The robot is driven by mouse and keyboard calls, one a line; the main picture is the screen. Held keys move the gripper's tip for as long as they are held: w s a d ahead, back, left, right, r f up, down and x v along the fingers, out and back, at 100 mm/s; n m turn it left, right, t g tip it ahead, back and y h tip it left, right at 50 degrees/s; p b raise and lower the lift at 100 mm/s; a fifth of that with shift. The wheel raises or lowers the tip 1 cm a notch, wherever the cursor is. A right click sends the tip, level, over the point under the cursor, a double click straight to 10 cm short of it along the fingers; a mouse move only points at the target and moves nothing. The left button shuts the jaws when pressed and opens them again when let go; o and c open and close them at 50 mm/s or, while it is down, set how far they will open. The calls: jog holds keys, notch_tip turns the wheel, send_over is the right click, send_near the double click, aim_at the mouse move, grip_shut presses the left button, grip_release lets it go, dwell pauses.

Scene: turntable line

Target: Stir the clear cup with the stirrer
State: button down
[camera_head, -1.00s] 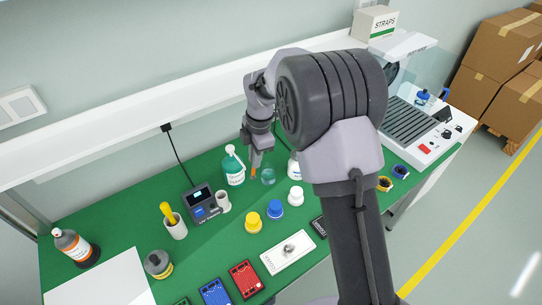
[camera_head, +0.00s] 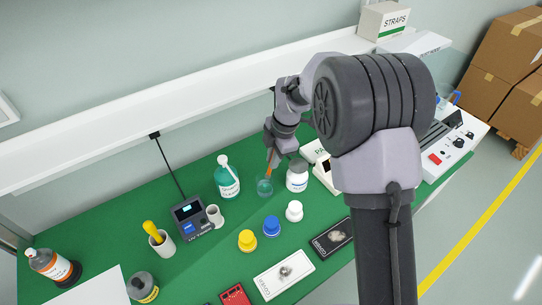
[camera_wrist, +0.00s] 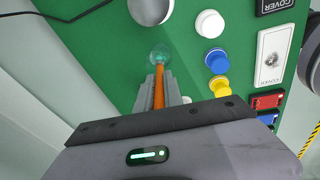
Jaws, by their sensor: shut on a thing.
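The clear cup (camera_head: 264,188) stands on the green bench top, a small see-through vessel with a greenish tint. My gripper (camera_head: 272,150) is above it, shut on an orange stirrer (camera_head: 269,162) that points down. The stirrer's lower end meets the cup's rim area in the head view. In the wrist view the stirrer (camera_wrist: 159,88) lies between the gripper's fingers (camera_wrist: 158,92), and its far end overlaps the cup (camera_wrist: 160,54). I cannot tell how deep the tip is inside the cup.
A white bottle (camera_head: 297,176) stands close right of the cup, and a green bottle (camera_head: 228,180) to its left. White (camera_head: 294,210), blue (camera_head: 271,226) and yellow (camera_head: 247,240) capped items stand in front. A holder (camera_head: 161,243) and a small device (camera_head: 190,218) are further left.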

aim_at(269, 174)
jog(key=b+x, duration=0.5)
jog(key=x, duration=0.3)
jog(key=shift+d+f, duration=0.15)
jog(key=shift+f, duration=0.05)
